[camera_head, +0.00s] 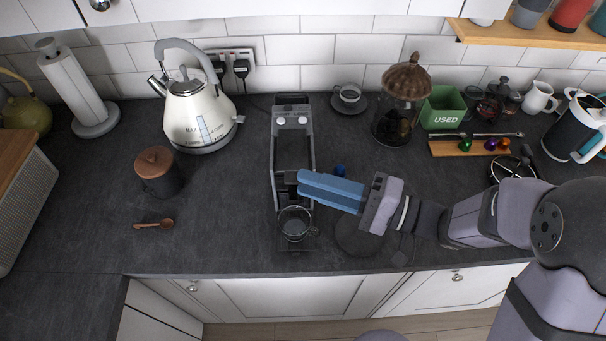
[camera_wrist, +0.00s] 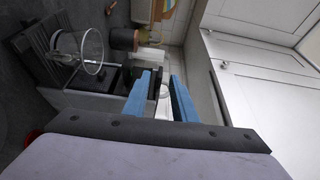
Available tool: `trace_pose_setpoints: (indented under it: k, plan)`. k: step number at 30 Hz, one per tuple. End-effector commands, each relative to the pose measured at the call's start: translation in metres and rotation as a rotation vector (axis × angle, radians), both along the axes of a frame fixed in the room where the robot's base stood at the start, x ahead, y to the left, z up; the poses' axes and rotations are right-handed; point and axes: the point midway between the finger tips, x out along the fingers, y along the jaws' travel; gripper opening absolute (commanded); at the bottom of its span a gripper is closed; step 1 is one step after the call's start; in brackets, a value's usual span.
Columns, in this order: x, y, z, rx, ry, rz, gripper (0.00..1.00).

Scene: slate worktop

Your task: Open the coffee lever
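The coffee machine (camera_head: 291,100) stands on the dark worktop left of centre, long and narrow in grey and black. A grey frame (camera_head: 276,160) runs along its top; I take this to be the lever, and it looks laid down flat, but I cannot be sure. My gripper (camera_head: 302,184) comes in from the right with its blue fingertips at the machine's front right side. In the wrist view my gripper (camera_wrist: 162,92) has its two blue fingers apart, with grey and white parts visible between them. Whether a finger touches the machine is unclear.
A clear glass cup (camera_head: 294,223) sits on the drip tray at the machine's front; it also shows in the wrist view (camera_wrist: 90,48). A white kettle (camera_head: 196,118), copper-lidded canister (camera_head: 158,172) and wooden spoon (camera_head: 154,224) are left. A cup on a saucer (camera_head: 348,98) stands behind.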

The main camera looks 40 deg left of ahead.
Motion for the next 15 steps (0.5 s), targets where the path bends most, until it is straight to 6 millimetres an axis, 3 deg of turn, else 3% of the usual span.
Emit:
trace_pose_setpoints:
  k: [6, 15]
  plan:
    - [-0.008, 0.018, 0.001, -0.001, 0.0, 0.001, 0.25]
    - [-0.009, 0.022, 0.0, -0.001, -0.001, -0.001, 0.25]
